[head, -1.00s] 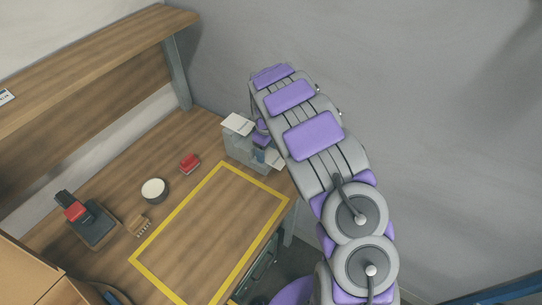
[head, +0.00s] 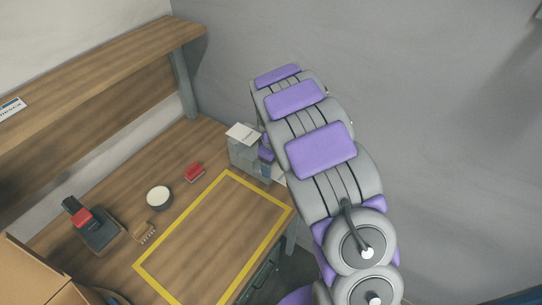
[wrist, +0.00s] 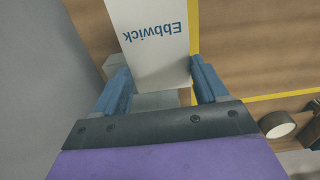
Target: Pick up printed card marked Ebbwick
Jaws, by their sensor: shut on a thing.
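The printed card marked Ebbwick (wrist: 155,50) fills the top middle of the wrist view, white with blue lettering that reads upside down. My gripper (wrist: 158,68) has one blue finger at each side of this card and is shut on it. In the head view a white card (head: 243,133) with small dark marks shows at the top of a grey box (head: 240,158) at the back right of the bench. My gripper (head: 266,149) is beside it, mostly hidden by my arm.
The wooden bench has a yellow taped rectangle (head: 183,222) with clear wood inside. A red block (head: 195,173), a round white-topped tin (head: 159,197), a small brush (head: 145,232) and a black-and-red device (head: 88,224) stand left of it. A shelf (head: 100,75) overhangs the bench; a cardboard box (head: 35,275) is bottom left.

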